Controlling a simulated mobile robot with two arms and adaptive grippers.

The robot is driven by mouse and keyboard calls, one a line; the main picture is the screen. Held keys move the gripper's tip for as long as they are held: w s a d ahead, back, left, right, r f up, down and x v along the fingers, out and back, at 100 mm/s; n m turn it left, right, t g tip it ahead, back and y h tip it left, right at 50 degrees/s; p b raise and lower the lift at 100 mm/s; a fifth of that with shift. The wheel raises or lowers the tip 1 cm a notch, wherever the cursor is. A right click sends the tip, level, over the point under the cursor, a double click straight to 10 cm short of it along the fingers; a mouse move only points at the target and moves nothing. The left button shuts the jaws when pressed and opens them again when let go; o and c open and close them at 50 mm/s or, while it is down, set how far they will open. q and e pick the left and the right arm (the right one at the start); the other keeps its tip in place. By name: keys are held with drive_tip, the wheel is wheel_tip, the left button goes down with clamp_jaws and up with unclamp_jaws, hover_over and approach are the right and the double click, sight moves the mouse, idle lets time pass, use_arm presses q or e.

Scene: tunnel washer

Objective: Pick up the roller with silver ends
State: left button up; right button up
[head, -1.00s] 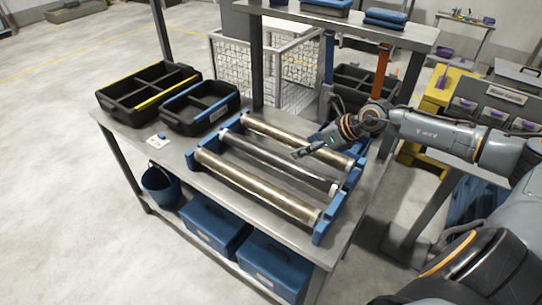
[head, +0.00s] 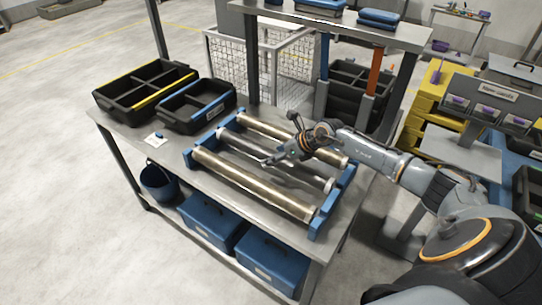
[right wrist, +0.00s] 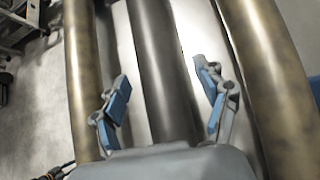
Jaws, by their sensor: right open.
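Three long rollers lie side by side in a blue-ended rack on the metal table. The middle roller (head: 246,143) is dark grey with bright silver ends. A brass-coloured roller (head: 250,182) lies in front of it and another brass-coloured roller (head: 262,126) behind it. My right gripper (head: 281,140) is over the middle roller, hiding part of it. In the right wrist view the gripper (right wrist: 161,76) is open, its blue-padded fingers on either side of the grey roller (right wrist: 158,65), with nothing gripped. I cannot tell whether the fingers touch it. My left gripper is out of view.
The blue rack end (head: 333,205) stands up at the right. Two black bins, one yellow-edged (head: 140,92) and one blue-edged (head: 197,108), sit at the table's left. A shelf (head: 345,30) on posts rises behind. Brass rollers flank the gripper closely.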

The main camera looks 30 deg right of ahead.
drive_tip(key=shift+w+a+f, duration=0.15)
drive_tip(key=shift+w+f, duration=0.1)
drive_tip(key=shift+f, duration=0.1)
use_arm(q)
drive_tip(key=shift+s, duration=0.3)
use_arm(e)
clamp_jaws()
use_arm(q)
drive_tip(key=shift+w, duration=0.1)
use_arm(e)
drive_tip(key=shift+w+r, duration=0.1)
drive_tip(key=shift+r, duration=0.1)
